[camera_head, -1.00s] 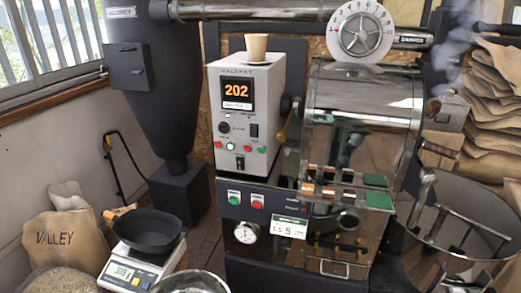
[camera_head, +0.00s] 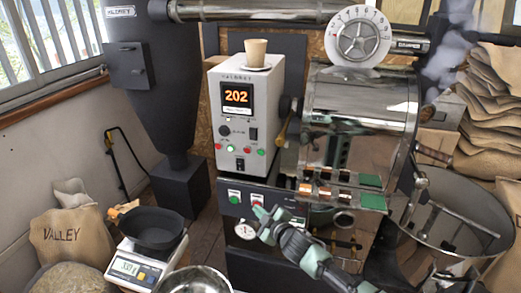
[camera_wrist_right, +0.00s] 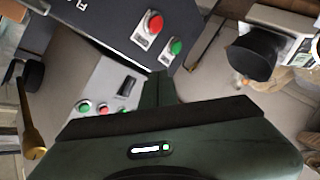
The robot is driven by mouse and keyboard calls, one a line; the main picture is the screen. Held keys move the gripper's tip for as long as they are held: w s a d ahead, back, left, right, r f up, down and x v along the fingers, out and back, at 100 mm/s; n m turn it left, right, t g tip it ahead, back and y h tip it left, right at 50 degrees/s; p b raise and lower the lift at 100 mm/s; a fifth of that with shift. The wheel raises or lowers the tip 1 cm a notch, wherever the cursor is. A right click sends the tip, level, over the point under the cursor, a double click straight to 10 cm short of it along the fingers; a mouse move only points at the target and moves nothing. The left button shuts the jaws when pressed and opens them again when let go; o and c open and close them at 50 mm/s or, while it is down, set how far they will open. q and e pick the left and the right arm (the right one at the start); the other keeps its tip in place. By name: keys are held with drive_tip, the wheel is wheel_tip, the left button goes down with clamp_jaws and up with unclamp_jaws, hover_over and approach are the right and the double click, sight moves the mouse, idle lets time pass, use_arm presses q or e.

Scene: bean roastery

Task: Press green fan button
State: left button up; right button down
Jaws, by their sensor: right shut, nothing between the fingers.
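A green button (camera_head: 234,196) and a red button (camera_head: 257,199) sit side by side on the dark front panel of the roaster. In the right wrist view the green button (camera_wrist_right: 176,47) and red button (camera_wrist_right: 153,23) show on the same dark panel; I cannot read which label says fan. The pale control box (camera_head: 241,125) above also carries a small green button (camera_head: 262,153). My right gripper (camera_head: 264,214) is shut and empty, just below and right of the green button, with its tips overlapping the red one's lower edge. Whether it touches the panel is unclear. My left gripper is not in view.
A paper cup (camera_head: 255,52) stands on the control box. A scale (camera_head: 144,263) with a black pan (camera_head: 151,233) and a steel bowl (camera_head: 194,280) are at lower left. A round cooling tray (camera_head: 462,205) is at right, and a brass handle (camera_head: 282,128) projects beside the control box.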

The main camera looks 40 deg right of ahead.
sight(261, 152)
wheel_tip(261, 152, up, 14)
drive_tip(key=w+n+t, duration=0.1)
drive_tip(key=w+t, duration=0.1)
drive_tip(key=shift+w+a+f+p, duration=0.25)
drive_tip(key=shift+a+p, duration=0.1)
drive_tip(key=shift+p, duration=0.05)
drive_tip(key=shift+w+d+b, duration=0.6)
drive_tip(key=shift+w+d, duration=0.85)
drive_tip(key=shift+d, duration=0.25)
drive_tip(key=shift+w+d+b, duration=0.55)
drive_tip(key=shift+w+d, duration=0.85)
drive_tip(key=shift+d, duration=0.3)
drive_tip(key=shift+w+d, duration=0.1)
drive_tip(key=shift+w+d, duration=0.15)
drive_tip(key=shift+d, duration=0.05)
